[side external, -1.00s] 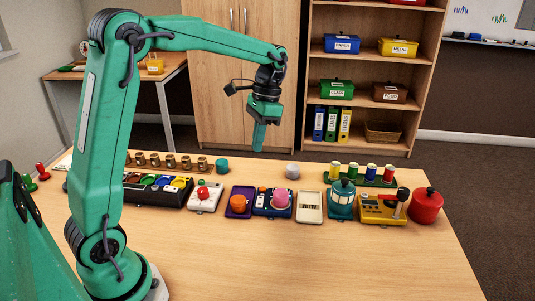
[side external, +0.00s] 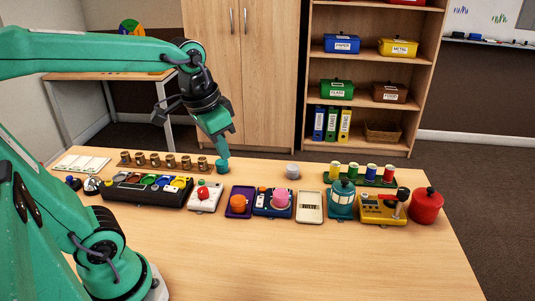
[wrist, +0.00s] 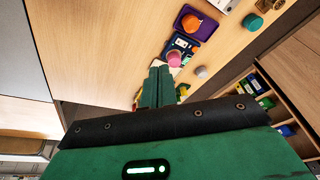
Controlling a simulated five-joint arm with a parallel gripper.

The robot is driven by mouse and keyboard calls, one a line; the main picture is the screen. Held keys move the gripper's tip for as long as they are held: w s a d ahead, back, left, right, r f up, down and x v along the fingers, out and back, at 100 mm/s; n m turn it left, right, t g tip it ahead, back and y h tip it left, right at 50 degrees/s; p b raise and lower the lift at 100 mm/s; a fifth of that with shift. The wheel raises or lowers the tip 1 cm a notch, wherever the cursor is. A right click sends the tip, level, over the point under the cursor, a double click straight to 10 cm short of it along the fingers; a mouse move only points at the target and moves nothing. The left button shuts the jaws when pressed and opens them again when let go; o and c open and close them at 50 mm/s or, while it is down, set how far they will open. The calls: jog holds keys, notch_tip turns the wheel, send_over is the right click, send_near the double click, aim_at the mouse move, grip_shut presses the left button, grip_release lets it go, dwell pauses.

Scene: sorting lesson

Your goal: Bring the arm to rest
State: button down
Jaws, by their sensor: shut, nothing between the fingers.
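My gripper (side external: 223,150) hangs above the back of the table in the side view, with its tip pointing down and a little right. It is shut and empty, its fingers pressed together. The teal round piece (side external: 222,166) shows just below the fingertips; I cannot tell how much space lies between them. In the wrist view the closed fingers (wrist: 159,88) point away over the table, towards the pink-topped device (wrist: 175,60). My arm reaches in from the left, bent at the elbow.
A row of devices crosses the table, among them a black tray (side external: 146,194), a teal lantern-like item (side external: 342,200) and a red pot (side external: 426,206). Several brown cylinders (side external: 170,161) stand behind. A grey round piece (side external: 292,171) stands apart. The table's front (side external: 300,260) is clear.

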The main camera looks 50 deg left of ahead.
jog(key=shift+s+d+f+n+t, duration=0.25)
jog(key=shift+s+t, duration=0.2)
jog(key=shift+s, duration=0.4)
jog(key=shift+s+d+f+n+t, duration=0.1)
jog(key=shift+s+d+f+t, duration=0.2)
jog(key=shift+s, duration=0.6)
jog(key=shift+s+d+f+n+t, duration=0.15)
jog(key=shift+s+f+t, duration=0.15)
jog(key=shift+s+t, duration=0.4)
jog(key=shift+s, duration=0.15)
